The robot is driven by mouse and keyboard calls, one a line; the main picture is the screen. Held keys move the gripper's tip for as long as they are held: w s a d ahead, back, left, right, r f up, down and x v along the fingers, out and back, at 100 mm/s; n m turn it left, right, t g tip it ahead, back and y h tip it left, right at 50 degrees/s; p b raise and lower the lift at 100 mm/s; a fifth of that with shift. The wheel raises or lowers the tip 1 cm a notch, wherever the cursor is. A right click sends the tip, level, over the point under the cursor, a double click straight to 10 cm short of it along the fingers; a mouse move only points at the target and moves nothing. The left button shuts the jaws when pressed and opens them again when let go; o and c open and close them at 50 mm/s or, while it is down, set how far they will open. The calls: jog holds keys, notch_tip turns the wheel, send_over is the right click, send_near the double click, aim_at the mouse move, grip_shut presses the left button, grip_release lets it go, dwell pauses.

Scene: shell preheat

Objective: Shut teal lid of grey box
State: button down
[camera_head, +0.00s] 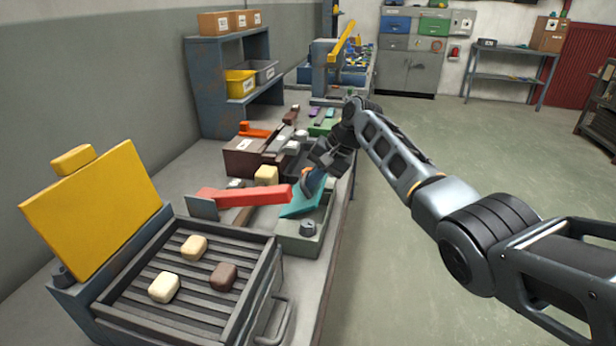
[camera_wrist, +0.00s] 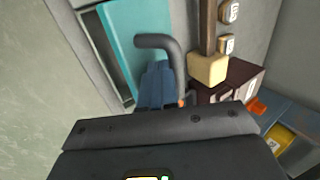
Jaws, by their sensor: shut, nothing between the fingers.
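The grey box (camera_head: 306,243) stands at the right edge of the bench, just beyond the slatted heater. Its teal lid (camera_head: 303,207) is partly open and tilted over the box. My gripper (camera_head: 311,183) is shut and empty at the lid's far upper end; I cannot tell whether it touches the lid. In the wrist view the teal lid (camera_wrist: 137,32) lies just past the blue fingers (camera_wrist: 158,86), with the box rim (camera_wrist: 97,45) beside it. A dark bent bar (camera_wrist: 170,48) crosses in front of the lid. My gripper hides part of the lid.
A red bar (camera_head: 245,196) reaches close to the lid's left side. The heater (camera_head: 185,285) in front has its yellow cover (camera_head: 95,205) raised and several blocks on its slats. A cream block (camera_head: 266,175) and brown bin (camera_head: 245,158) stand behind. The floor at right is clear.

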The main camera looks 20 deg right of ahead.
aim_at(321, 188)
jog(key=shift+s+d+f+t+y+b, duration=0.3)
jog(key=shift+d+f+t+y+b, duration=0.1)
jog(key=shift+f+y, duration=0.2)
jog(key=shift+s+d+f+t+y+b, duration=0.3)
jog(key=shift+d+f+t+y, duration=0.15)
jog(key=shift+f, duration=0.2)
jog(key=shift+s+d+f+t+y+b, duration=0.25)
jog(key=shift+f+t+y+b, duration=0.2)
jog(key=shift+f+y+b, duration=0.15)
jog(key=shift+s+d+f+t+y+b, duration=0.2)
jog(key=shift+f+t+y+b, duration=0.25)
jog(key=shift+y, duration=0.2)
jog(key=shift+d+f+b, duration=0.2)
jog(key=shift+f+b, duration=0.25)
jog(key=shift+b, duration=0.1)
jog(key=shift+s+f, duration=0.1)
